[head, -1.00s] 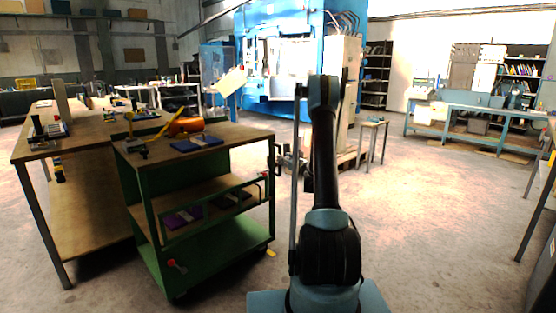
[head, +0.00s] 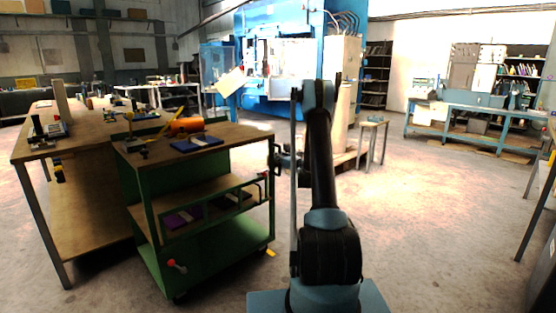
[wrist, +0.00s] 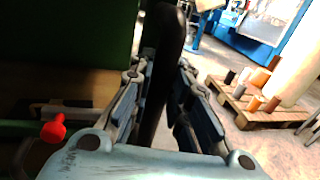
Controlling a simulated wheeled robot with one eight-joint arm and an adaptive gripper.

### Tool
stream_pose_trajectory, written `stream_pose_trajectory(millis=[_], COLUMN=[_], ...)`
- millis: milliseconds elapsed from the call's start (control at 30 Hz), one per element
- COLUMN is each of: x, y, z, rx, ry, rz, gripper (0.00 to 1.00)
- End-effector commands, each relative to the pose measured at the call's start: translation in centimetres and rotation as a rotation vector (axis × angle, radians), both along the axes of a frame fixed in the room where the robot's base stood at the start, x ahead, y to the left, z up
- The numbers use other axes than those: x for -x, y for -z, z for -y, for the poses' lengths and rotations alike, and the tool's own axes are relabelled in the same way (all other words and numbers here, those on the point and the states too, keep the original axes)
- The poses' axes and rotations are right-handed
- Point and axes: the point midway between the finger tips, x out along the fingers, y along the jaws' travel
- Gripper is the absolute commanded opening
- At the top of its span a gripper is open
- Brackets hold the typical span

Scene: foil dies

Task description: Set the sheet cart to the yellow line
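The sheet cart (head: 153,220) is a green cart with a wooden top and middle shelf, standing upright left of my arm in the head view. Its dark upright handle (head: 275,160) is on its right side. In the wrist view the handle (wrist: 166,60) runs between the two fingers of my gripper (wrist: 164,75). The fingers are apart around it, and I see no firm grip. My gripper (head: 284,160) shows at the handle in the head view, partly hidden by my arm. A small yellow mark (head: 271,253) lies on the floor by the cart's right corner.
A wooden workbench (head: 80,225) stands close on the cart's left. An orange roll (head: 186,125) and a blue pad (head: 197,144) lie on the cart top. A pallet with rolls (wrist: 245,105) and a small table (head: 373,125) are beyond. Floor to the right is open.

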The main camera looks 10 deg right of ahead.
Motion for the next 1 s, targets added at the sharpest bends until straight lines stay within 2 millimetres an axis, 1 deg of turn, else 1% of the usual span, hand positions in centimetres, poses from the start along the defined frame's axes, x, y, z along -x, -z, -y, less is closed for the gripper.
stream_pose_trajectory(millis=[167,333,433,667,700,800,1000], x=[0.2,1.7,2.4,2.3,2.3,2.4,2.4], y=[0.0,0.0,0.0,0.0,0.0,0.0,0.0], z=[-0.3,-2.5,-3.4,-3.0,-3.0,-3.1,-3.2], rx=[0.0,0.0,0.0,0.0,0.0,0.0,0.0], ry=[-0.001,-0.007,-0.005,0.004,0.003,0.002,0.001], rz=[0.0,0.0,0.0,0.0,0.0,0.0,0.0], gripper=[0.0,0.0,0.0,0.0,0.19,0.38,0.38])
